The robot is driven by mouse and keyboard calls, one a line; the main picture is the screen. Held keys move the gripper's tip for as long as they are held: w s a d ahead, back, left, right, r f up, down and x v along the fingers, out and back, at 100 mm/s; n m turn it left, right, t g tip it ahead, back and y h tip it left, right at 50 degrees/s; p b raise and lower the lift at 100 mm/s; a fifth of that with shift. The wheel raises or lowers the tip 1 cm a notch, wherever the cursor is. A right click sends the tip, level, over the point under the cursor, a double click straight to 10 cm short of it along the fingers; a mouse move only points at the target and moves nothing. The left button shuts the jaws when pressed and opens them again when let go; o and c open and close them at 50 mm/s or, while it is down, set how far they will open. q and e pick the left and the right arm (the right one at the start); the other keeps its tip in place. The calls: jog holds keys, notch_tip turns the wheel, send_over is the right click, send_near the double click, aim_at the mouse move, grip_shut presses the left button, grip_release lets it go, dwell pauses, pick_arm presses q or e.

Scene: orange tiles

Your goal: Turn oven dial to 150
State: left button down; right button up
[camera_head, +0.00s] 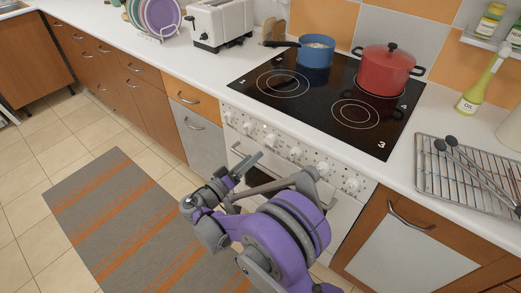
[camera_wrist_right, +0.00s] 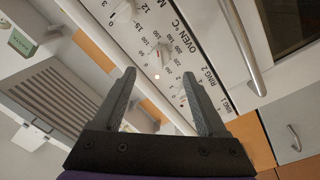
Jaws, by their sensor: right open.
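The oven front with its row of white dials (camera_head: 296,153) is in the head view below the hob. My left gripper is not seen.
A red pot (camera_head: 386,72) and a blue pan (camera_head: 316,52) stand on the black hob (camera_head: 335,100). The oven door handle (camera_wrist_right: 240,45) lies beside the dials. A wire rack (camera_head: 437,180) is at right. A striped rug (camera_head: 115,215) covers the floor at left.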

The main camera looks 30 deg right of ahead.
jog(key=shift+v, duration=1.5)
jog(key=shift+d, duration=0.1)
